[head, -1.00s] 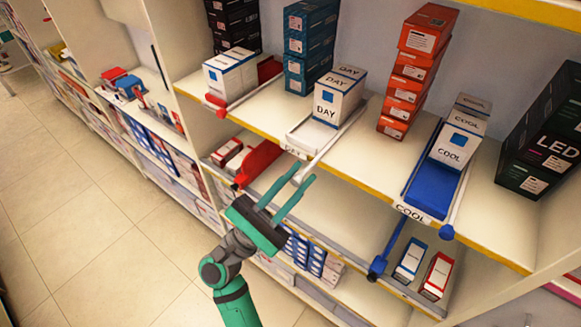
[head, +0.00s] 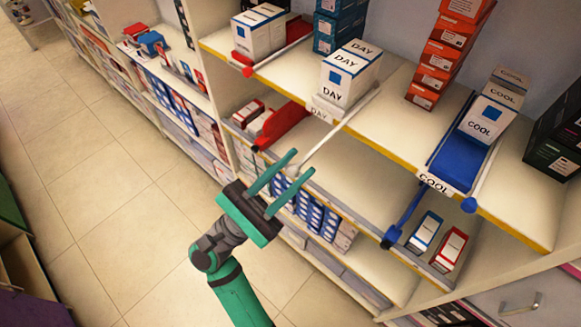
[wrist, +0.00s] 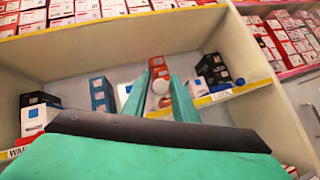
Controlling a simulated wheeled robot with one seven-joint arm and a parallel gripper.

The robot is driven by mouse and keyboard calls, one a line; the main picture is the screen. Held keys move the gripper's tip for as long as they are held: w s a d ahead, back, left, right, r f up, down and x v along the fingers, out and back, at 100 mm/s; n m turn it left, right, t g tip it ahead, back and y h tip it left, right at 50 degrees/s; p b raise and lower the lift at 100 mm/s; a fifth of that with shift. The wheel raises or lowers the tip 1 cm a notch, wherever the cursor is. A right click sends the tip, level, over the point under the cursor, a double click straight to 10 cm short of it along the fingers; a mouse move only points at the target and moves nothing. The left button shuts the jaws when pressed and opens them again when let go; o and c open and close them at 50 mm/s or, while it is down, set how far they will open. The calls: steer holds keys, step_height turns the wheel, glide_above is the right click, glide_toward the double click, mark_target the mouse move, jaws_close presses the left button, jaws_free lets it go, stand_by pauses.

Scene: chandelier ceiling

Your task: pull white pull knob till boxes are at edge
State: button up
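The white pull knob (wrist: 165,102) shows between my gripper's two green fingers in the wrist view, with a visible gap beside it. It ends a long white rod (head: 345,118) along the right side of the DAY tray. My gripper (head: 301,164) is in front of the shelf; its fingers stand apart around the rod's front end, and it looks open. The white DAY boxes (head: 349,75) stand at the front of their tray, right behind the DAY label (head: 320,112) at the shelf edge. Exact contact between fingers and knob is hidden.
A COOL tray (head: 455,163) with a blue rod is to the right, its boxes set back. A red-railed tray (head: 286,124) sits lower left, near my fingers. Orange boxes (head: 437,60) stack behind. The tiled floor (head: 110,200) at left is clear.

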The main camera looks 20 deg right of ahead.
steer(key=shift+f, duration=0.1)
steer(key=v, duration=1)
steer(key=shift+a, duration=0.3)
steer(key=shift+f, duration=0.15)
steer(key=shift+s, duration=0.1)
steer(key=s+a+f+m+t+y, duration=0.2)
steer(key=s+f+m+t+y, duration=0.4)
steer(key=f+y, duration=0.5)
steer(key=s+a+f+m+t+y, duration=0.2)
steer(key=s+f+m+t+y, duration=0.5)
steer(key=s+f+y, duration=0.4)
steer(key=y, duration=0.4)
steer(key=shift+a, duration=0.35)
